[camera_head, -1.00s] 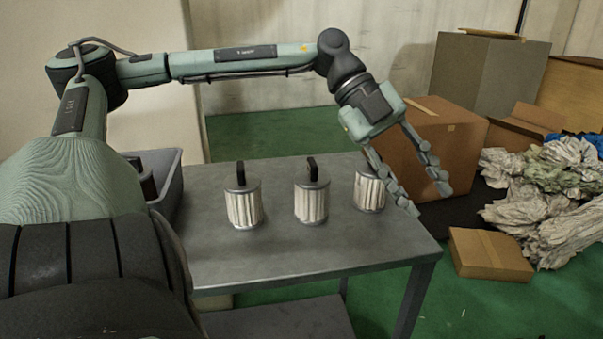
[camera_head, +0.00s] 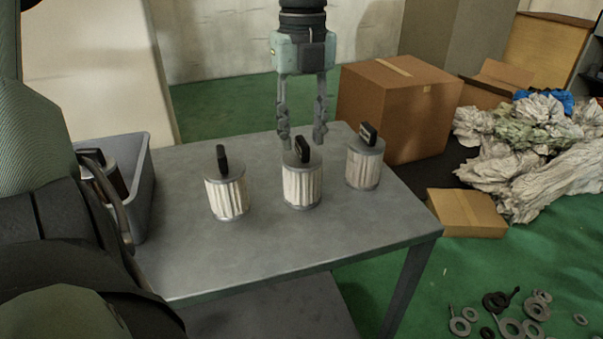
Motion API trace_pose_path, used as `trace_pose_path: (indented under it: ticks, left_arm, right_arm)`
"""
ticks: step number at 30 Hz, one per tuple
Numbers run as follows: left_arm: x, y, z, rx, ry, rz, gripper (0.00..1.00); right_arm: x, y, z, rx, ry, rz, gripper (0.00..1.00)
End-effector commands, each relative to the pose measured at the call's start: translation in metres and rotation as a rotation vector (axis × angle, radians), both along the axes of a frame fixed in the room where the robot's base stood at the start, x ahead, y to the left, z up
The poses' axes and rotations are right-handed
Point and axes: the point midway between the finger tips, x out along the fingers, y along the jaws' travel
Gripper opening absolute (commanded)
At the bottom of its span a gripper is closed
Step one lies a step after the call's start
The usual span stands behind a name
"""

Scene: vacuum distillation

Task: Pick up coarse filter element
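Three pleated white filter elements with grey caps and black handles stand upright in a row on the grey metal table (camera_head: 270,250). They are the left filter (camera_head: 227,195), the middle filter (camera_head: 301,185) and the right filter (camera_head: 364,167). I cannot tell by sight which one is the coarse filter element. The middle filter's handle overlaps the gap between the fingertips in the picture. My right gripper is not in view.
A grey bin (camera_head: 140,195) with a dark-handled item (camera_head: 105,170) in it sits at the table's left end. Cardboard boxes (camera_head: 395,105) and crumpled sheeting (camera_head: 535,155) lie beyond the table. Loose metal rings (camera_head: 510,325) lie on the green floor at lower right.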

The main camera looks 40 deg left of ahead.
Motion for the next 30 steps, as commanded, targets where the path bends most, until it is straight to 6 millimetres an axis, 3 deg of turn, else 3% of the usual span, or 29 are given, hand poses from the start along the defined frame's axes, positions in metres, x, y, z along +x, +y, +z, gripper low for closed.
trace_pose_path:
  ticks: [6, 13, 22, 30]
  left_arm:
    - [0.0, 0.0, -0.023, -0.002, 0.001, 0.001, 0.36]
    - [0.0, 0.0, -0.024, -0.001, 0.0, 0.001, 0.36]
    - [0.0, 0.0, -0.023, -0.001, 0.0, 0.0, 0.0]
    - [0.0, 0.0, -0.023, -0.001, 0.0, 0.0, 0.0]
  right_arm:
    - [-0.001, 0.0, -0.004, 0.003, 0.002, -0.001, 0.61]
    - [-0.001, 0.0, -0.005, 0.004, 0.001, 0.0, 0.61]
    - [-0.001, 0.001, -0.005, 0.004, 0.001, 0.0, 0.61]
    - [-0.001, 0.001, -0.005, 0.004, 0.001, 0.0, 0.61]
